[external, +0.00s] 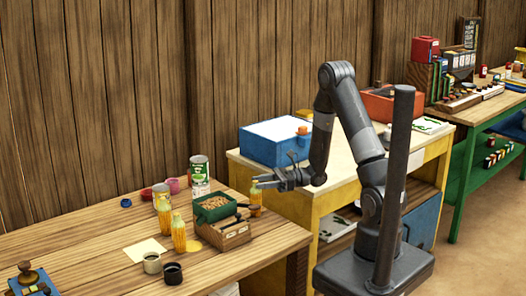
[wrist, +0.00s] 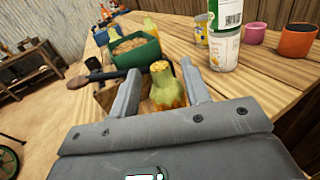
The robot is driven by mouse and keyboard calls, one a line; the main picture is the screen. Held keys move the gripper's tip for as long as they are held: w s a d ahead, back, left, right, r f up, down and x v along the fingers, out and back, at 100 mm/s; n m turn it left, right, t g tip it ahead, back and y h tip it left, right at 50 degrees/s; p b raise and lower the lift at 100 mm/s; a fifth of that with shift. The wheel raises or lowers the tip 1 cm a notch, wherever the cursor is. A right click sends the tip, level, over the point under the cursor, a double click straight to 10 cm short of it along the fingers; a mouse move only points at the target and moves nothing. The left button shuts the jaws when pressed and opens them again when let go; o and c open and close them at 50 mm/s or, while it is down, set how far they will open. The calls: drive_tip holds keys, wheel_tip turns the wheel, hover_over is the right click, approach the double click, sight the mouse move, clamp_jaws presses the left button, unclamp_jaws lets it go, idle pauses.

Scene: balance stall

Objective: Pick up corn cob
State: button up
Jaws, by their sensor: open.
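A yellow corn cob (external: 255,198) with a green upper part stands at the right of the wooden crate. In the wrist view, the cob (wrist: 166,90) is between my two fingers, its lower part hidden by the gripper body. My gripper (external: 257,182) is open, above or around the top of this cob; contact cannot be told. It also shows in the wrist view (wrist: 160,68). Two more cobs stand left of the crate, one in front (external: 179,234) and one behind (external: 164,217). One yellow cob (wrist: 150,26) shows beyond the green bin in the wrist view.
A green bin (external: 213,214) of brown pieces sits on the wooden crate (external: 233,237), with a dark scoop (wrist: 94,77) close beside my left finger. Stacked cans (external: 199,167) and a pink cup (external: 172,185) stand behind. Two small jars (external: 172,273) stand in front.

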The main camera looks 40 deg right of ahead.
drive_tip(key=shift+x, duration=1.25)
drive_tip(key=shift+c, duration=0.4)
clamp_jaws()
